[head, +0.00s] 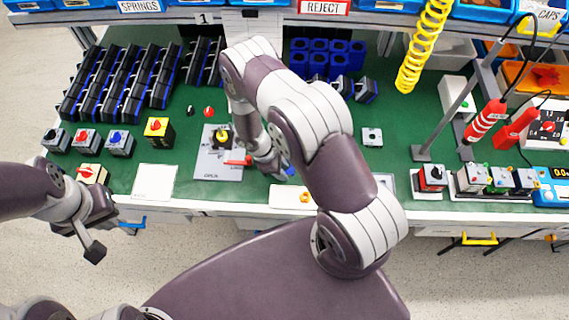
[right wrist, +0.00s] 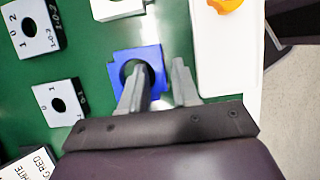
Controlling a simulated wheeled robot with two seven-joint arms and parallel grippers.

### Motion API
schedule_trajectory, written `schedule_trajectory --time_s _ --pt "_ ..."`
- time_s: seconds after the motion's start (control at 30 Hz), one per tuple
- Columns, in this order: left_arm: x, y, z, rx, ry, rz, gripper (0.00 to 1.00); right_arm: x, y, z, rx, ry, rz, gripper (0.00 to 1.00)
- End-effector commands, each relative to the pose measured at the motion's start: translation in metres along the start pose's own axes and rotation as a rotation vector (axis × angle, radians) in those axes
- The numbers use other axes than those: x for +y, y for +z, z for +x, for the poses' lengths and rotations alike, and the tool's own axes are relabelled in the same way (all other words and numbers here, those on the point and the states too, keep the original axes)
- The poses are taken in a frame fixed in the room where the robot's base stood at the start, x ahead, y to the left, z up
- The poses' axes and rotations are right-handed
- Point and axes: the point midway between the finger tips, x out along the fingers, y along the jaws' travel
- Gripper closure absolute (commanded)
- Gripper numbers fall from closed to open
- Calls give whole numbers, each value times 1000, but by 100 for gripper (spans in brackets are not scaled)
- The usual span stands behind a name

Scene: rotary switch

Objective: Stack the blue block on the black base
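The blue block (right wrist: 151,58), with a round hole through it, lies flat on the green mat in the right wrist view. In the head view only a bit of blue (head: 290,172) shows beside my right gripper (head: 268,165). In the right wrist view that gripper (right wrist: 160,68) is open. One finger is over the block's hole and the other is just outside its edge; contact cannot be told. Black blocks (head: 110,85) stand in rows at the left; I cannot tell which is the black base. My left gripper (head: 93,245) hangs off the table's front edge, apart from everything.
Grey switch plates (right wrist: 60,102) lie left of the blue block in the right wrist view. A white tray (head: 290,198) lies at the front edge. Blue blocks (head: 325,60) stand at the back. A lamp stand (head: 430,150) rises at right. My right arm hides the middle.

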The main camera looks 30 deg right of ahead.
Motion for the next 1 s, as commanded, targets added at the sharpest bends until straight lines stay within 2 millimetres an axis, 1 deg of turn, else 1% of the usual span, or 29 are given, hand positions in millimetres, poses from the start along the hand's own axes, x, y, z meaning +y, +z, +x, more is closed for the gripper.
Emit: schedule_trajectory --time_s 0.03,0.07,0.1,0.47,0.57,0.63,0.73,1.0 --pt "0 0 0 0 0 0 100 0 0 0 0 0 0 88" --pt "0 0 0 0 0 0 100 0 0 0 0 0 0 98" --pt "0 0 0 0 0 0 100 0 0 0 0 0 0 100" --pt "0 0 1 0 0 0 100 0 1 -3 0 0 0 100" --pt "0 0 4 0 0 0 100 1 3 -10 1 2 1 100" --pt "0 1 7 0 0 0 100 1 7 -19 2 2 1 100" --pt "0 1 12 0 0 0 100 1 15 -39 3 3 2 100" --pt "0 3 28 0 0 0 100 -56 57 -59 0 1 -2 100"
